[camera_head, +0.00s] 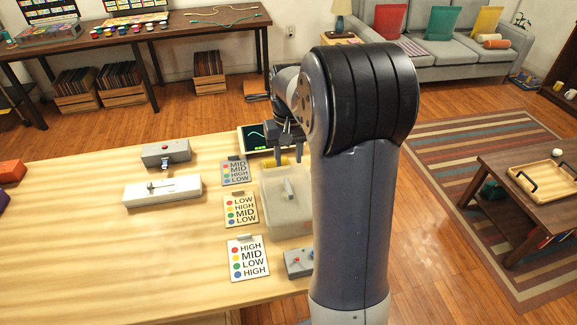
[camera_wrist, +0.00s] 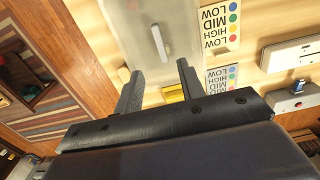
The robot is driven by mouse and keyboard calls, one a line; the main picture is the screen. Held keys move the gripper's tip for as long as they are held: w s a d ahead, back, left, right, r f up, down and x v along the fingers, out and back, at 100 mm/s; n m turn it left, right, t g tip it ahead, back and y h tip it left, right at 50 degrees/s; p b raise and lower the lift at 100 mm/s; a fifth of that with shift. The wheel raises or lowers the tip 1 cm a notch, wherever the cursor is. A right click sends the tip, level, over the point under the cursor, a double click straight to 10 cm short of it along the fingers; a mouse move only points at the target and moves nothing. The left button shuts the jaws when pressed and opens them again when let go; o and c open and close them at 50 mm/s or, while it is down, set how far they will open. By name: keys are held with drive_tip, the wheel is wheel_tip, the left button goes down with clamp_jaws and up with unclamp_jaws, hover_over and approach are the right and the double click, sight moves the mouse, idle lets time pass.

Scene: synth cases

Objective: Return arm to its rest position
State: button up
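My gripper (camera_head: 284,153) hangs over the back end of a translucent tray (camera_head: 294,224) on the pale wooden table (camera_head: 70,235). In the wrist view my gripper (camera_wrist: 158,80) shows its two dark fingers well apart, with nothing held between the tips. A light grey bar (camera_head: 288,190) lies in the tray; it also shows in the wrist view (camera_wrist: 158,41). A yellow piece (camera_head: 270,162) is at the tray's back edge, below my gripper; the wrist view shows it partly hidden behind the gripper body (camera_wrist: 173,94). My arm covers the tray's right side.
Three label cards (camera_head: 240,208) lie left of the tray. A dark screen (camera_head: 255,139) stands behind the tray. Open floor (camera_head: 420,255) lies right.

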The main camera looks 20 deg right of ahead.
sight(288, 186)
drive_tip(key=shift+r, duration=0.25)
wheel_tip(288, 186, down, 10)
drive_tip(key=shift+p, duration=0.35)
drive_tip(key=shift+r, duration=0.15)
idle(0.3)
idle(0.3)
